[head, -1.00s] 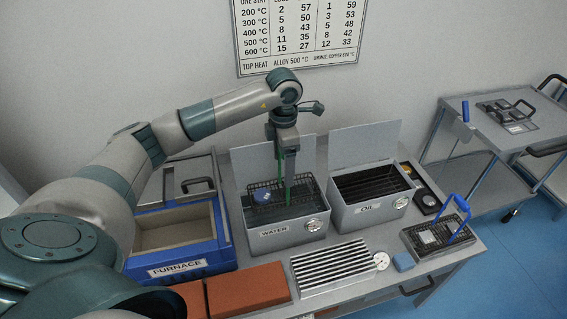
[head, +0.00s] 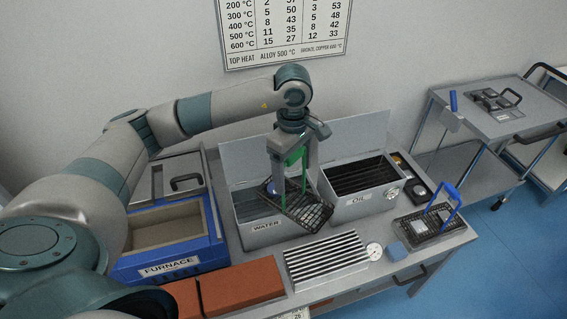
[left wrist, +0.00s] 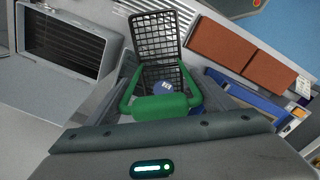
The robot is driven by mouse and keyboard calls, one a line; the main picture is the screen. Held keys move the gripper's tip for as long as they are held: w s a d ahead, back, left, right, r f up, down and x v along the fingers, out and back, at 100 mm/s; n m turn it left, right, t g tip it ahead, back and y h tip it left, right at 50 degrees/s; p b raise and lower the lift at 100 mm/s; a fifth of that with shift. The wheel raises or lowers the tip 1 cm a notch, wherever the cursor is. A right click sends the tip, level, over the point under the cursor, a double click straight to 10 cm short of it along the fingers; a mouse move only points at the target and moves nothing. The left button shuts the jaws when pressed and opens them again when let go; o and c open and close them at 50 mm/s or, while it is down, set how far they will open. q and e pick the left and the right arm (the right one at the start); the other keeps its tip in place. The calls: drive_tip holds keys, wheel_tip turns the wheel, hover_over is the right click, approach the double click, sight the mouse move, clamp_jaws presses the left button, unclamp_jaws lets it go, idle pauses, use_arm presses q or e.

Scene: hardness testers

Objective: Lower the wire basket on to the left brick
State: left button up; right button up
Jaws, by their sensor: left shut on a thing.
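My left gripper (head: 291,162) is shut on the green handle (left wrist: 160,106) of the black wire basket (head: 308,211). The basket hangs tilted above the front right part of the water tank (head: 264,226), apart from the bricks. A small blue piece with a white mark (left wrist: 165,86) is in the basket. The left brick (head: 184,296) is red-brown and partly hidden by my arm in the head view; it also shows in the left wrist view (left wrist: 273,73). The right brick (head: 242,286) lies beside it. My right gripper is not in view.
The blue furnace box (head: 170,265) stands left of the water tank, behind the bricks. The oil tank (head: 361,207) is on the right. Another wire basket with a blue handle (head: 446,203) stands at right.

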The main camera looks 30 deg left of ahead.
use_arm(q)
drive_tip(key=s+d+r+m+b, duration=0.1)
drive_tip(key=s+d+m, duration=0.6)
drive_tip(key=m, duration=0.9)
drive_tip(key=shift+s+r, duration=0.5)
drive_tip(key=shift+s, duration=0.7)
drive_tip(key=shift+d, duration=0.1)
